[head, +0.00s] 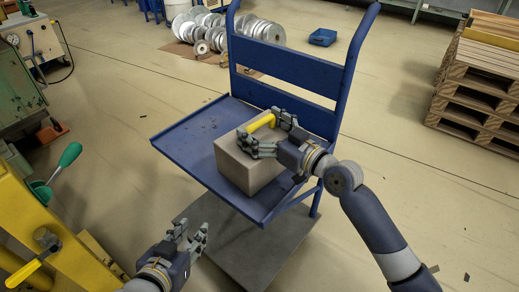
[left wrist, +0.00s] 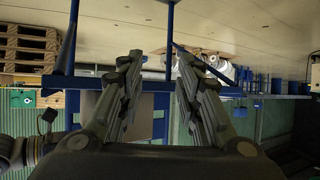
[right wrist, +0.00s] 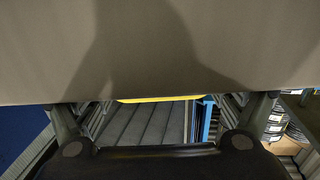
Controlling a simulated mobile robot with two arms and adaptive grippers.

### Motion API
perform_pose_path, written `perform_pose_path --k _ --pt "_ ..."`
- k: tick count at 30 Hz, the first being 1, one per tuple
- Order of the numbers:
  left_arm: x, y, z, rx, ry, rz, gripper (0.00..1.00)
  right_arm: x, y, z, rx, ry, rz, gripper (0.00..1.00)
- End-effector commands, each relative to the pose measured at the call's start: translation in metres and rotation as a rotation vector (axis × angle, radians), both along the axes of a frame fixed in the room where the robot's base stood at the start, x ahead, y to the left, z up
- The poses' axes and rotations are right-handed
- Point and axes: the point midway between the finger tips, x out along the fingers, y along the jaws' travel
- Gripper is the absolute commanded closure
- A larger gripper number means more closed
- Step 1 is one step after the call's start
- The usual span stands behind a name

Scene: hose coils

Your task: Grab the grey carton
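The grey carton (head: 236,170) stands upright on the blue cart's tray (head: 190,135). Something yellow (head: 262,122) shows at its top, and its edge appears as a yellow strip in the right wrist view (right wrist: 155,99). My right gripper (head: 262,133) is over the carton's top with its fingers spread. In the right wrist view a plain carton face (right wrist: 150,45) fills the upper part, with the fingers apart at either side; contact cannot be told. My left gripper (head: 191,231) is open and empty, low in front of the cart; its spread fingers show in the left wrist view (left wrist: 160,70).
The cart's blue upright frame (head: 290,70) rises behind the carton. Wooden pallets (head: 480,85) are stacked at the right. Metal reels (head: 255,28) lie behind. Floor right of the cart is mostly clear.

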Motion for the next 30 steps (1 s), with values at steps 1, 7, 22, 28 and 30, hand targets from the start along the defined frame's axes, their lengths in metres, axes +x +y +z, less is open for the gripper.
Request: perform_pose_path --k 1,7,22,28,30 --pt "0.0 0.0 0.0 0.0 0.001 0.0 0.68 0.0 0.0 0.0 0.0 0.0 0.0 0.43" --pt "0.0 0.0 0.0 0.0 0.001 0.0 0.68 0.0 0.0 0.006 0.006 -0.01 -0.002 0.78" --pt "-0.01 0.005 -0.01 0.017 0.07 0.008 0.68 0.0 0.0 0.013 0.006 -0.01 -0.001 0.78" --pt "-0.03 0.013 -0.028 0.047 0.198 0.016 0.68 0.0 0.0 0.027 0.007 -0.011 -0.001 0.78" --pt "-0.04 0.017 -0.035 0.058 0.252 0.02 0.68 0.0 0.0 0.033 0.006 -0.013 -0.001 0.78"
